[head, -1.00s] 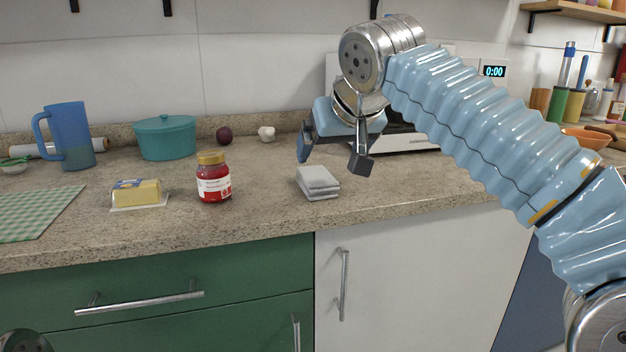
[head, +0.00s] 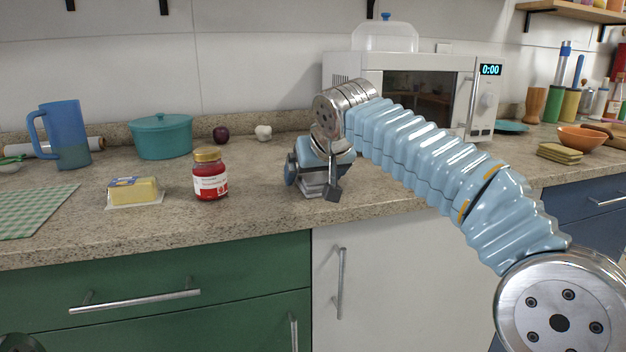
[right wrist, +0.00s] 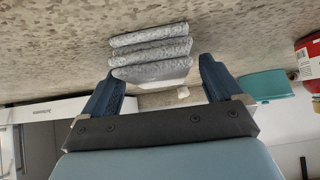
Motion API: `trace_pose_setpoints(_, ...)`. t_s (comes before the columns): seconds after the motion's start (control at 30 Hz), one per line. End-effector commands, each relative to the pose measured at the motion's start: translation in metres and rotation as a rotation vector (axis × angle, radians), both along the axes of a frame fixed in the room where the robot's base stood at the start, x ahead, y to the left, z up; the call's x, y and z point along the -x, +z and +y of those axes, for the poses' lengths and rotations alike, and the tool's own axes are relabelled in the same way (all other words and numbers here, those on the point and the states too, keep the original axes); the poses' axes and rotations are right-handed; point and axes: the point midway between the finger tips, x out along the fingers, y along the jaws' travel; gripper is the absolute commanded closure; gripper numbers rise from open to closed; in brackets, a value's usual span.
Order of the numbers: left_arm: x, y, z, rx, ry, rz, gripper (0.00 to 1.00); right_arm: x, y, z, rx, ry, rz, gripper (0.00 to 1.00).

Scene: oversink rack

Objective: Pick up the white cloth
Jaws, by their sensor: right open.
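The white cloth (head: 311,188) is a folded, pale grey-white stack on the speckled counter, right of the red jar. In the head view my right gripper hides most of it. In the right wrist view the cloth (right wrist: 150,45) shows as several stacked folds just beyond and between the fingertips. My right gripper (head: 312,182) is low over the cloth, pointing down, with one finger on each side of it. The gripper (right wrist: 157,75) is open in the right wrist view. I cannot tell whether the fingers touch the cloth.
A red jar (head: 210,178) and a butter dish (head: 134,191) stand left of the cloth. A teal pot (head: 160,137), a purple onion (head: 221,134) and garlic (head: 263,132) are behind. A white microwave (head: 345,70) stands behind my right arm. The counter just left of the cloth is clear.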

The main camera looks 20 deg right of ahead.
Motion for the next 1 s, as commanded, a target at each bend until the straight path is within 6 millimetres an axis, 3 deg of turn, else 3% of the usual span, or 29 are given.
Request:
trace_pose_setpoints(0.07, 0.000, 0.000, 0.000, 0.000, 0.000, 0.000, 0.20, 0.000, 0.000, 0.000, 0.000, 0.000, 0.000, 0.16)
trace_pose_setpoints(0.37, 0.000, 0.000, 0.000, 0.000, 0.000, 0.000, 0.20, 0.000, 0.000, 0.000, 0.000, 0.000, 0.000, 0.62)
trace_pose_setpoints(0.73, 0.000, 0.004, -0.001, 0.001, -0.001, 0.000, 0.20, 0.000, 0.009, 0.000, 0.000, 0.000, -0.002, 0.62)
trace_pose_setpoints(0.9, 0.002, 0.017, -0.004, 0.006, -0.008, 0.003, 0.20, 0.001, 0.040, 0.002, -0.002, 0.001, -0.003, 0.62)
trace_pose_setpoints(1.0, 0.002, 0.021, -0.006, 0.009, -0.011, 0.004, 0.20, 0.017, 0.064, 0.018, -0.002, 0.006, -0.004, 0.62)
